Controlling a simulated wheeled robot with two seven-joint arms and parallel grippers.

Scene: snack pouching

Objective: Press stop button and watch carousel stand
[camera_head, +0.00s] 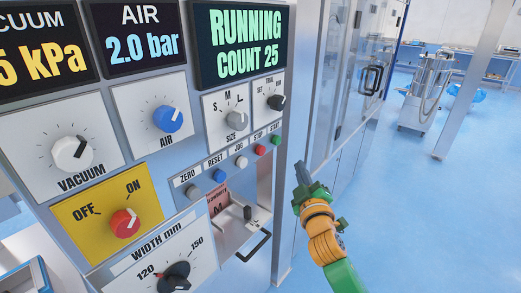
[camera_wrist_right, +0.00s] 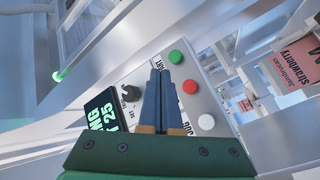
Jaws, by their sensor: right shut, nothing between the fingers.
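The red stop button (camera_head: 261,149) sits on the panel under its STOP label, between the white jog button (camera_head: 241,161) and the green start button (camera_head: 276,139). The display (camera_head: 240,42) reads RUNNING, COUNT 25. My right gripper (camera_head: 299,170) is shut and empty, out in front of the panel, to the right of the buttons and apart from them. In the right wrist view the shut fingertips (camera_wrist_right: 160,72) show to the left of the red button (camera_wrist_right: 189,87) and the green button (camera_wrist_right: 175,57). I cannot make out a carousel. My left gripper is not in view.
Blue reset (camera_head: 219,175) and grey zero (camera_head: 193,191) buttons continue the row. Below is a recess with a pink pouch (camera_head: 218,203) and a black handle (camera_head: 254,246). The wrist view shows a strawberry pouch (camera_wrist_right: 300,62). The blue floor (camera_head: 440,220) at right is clear.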

